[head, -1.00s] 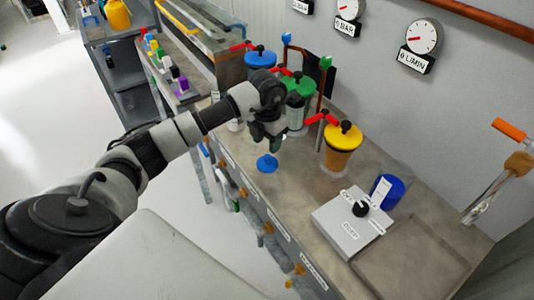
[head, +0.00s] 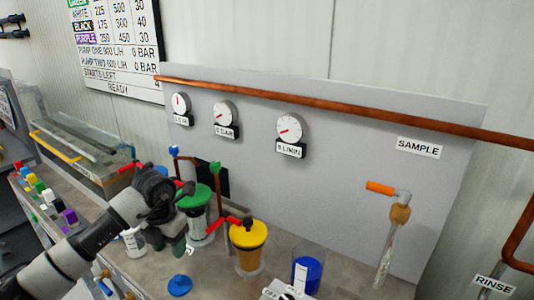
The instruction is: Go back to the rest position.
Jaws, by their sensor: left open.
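My left arm comes in from the lower left, and its gripper (head: 178,246) points down over the bench. The jaws are small and partly dark in this view; they are open, with nothing seen between them. The gripper is just in front of the green-lidded container (head: 197,197) and left of the yellow-lidded container (head: 248,236). A blue round knob-topped piece (head: 180,286) lies on the bench below the gripper, apart from it. My right gripper is not in view.
A blue cup (head: 307,274) stands to the right of the yellow container. A sample pipe with an orange handle (head: 381,188) hangs at right. Gauges (head: 289,130) and a copper pipe (head: 330,101) are on the back panel. Coloured blocks (head: 69,216) stand at left. Bare bench lies right of the blue cup.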

